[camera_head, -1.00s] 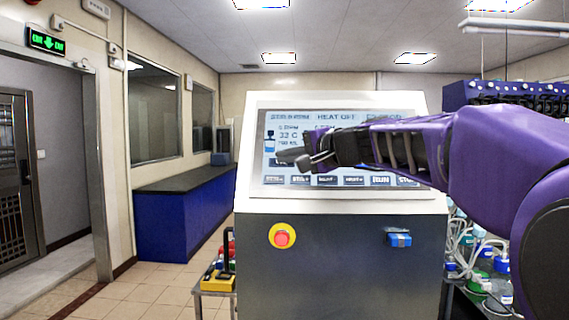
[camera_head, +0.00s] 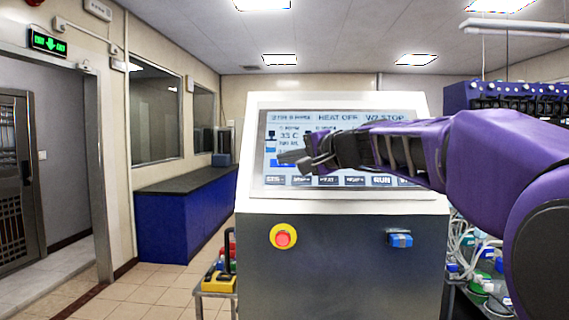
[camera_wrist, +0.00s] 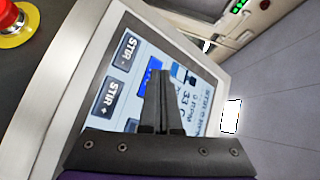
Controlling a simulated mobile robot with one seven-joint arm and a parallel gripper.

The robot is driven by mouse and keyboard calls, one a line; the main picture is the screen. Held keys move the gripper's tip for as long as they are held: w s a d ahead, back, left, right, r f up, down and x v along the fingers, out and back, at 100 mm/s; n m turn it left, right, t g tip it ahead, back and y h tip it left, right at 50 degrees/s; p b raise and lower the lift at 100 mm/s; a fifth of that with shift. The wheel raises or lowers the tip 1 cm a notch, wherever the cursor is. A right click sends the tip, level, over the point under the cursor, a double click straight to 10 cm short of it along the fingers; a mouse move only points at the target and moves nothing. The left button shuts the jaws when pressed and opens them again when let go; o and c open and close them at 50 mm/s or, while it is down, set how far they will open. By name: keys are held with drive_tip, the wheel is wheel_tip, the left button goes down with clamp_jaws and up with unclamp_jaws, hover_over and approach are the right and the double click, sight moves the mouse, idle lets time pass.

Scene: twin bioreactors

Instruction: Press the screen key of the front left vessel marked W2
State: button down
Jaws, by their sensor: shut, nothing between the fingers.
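The console screen (camera_head: 345,148) shows a top bar reading HEAT OFF and W2 STOP, with a vessel reading of about 33 C at its left. A bright blue patch (camera_head: 283,163) lies under that reading, its label not legible. In the wrist view the blue patch (camera_wrist: 147,76) is partly hidden behind the fingers. My gripper (camera_head: 288,159) is shut and empty, in front of the screen's left part. In the wrist view its fingertips (camera_wrist: 163,73) overlap the blue patch's edge; I cannot tell whether they touch the glass. My arm hides the screen's right middle.
A row of keys (camera_head: 328,181) runs along the screen's bottom, STIR and HEAT keys among them, with RUN (camera_head: 381,181) at the right. A red stop button (camera_head: 283,236) and a blue fitting (camera_head: 401,240) sit on the console front. A blue bench (camera_head: 180,220) stands left.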

drive_tip(key=shift+s, duration=0.1)
drive_tip(key=shift+s+r, duration=0.4)
drive_tip(key=shift+s, duration=0.15)
drive_tip(key=shift+s+a+r, duration=0.1)
drive_tip(key=shift+s+r, duration=0.35)
drive_tip(key=shift+s, duration=0.3)
drive_tip(key=shift+s+d+r, duration=0.1)
drive_tip(key=shift+s+r, duration=0.35)
drive_tip(key=shift+s, duration=0.3)
drive_tip(key=shift+s+a+r, duration=0.1)
drive_tip(key=shift+s+r, duration=0.35)
drive_tip(key=shift+s, duration=0.3)
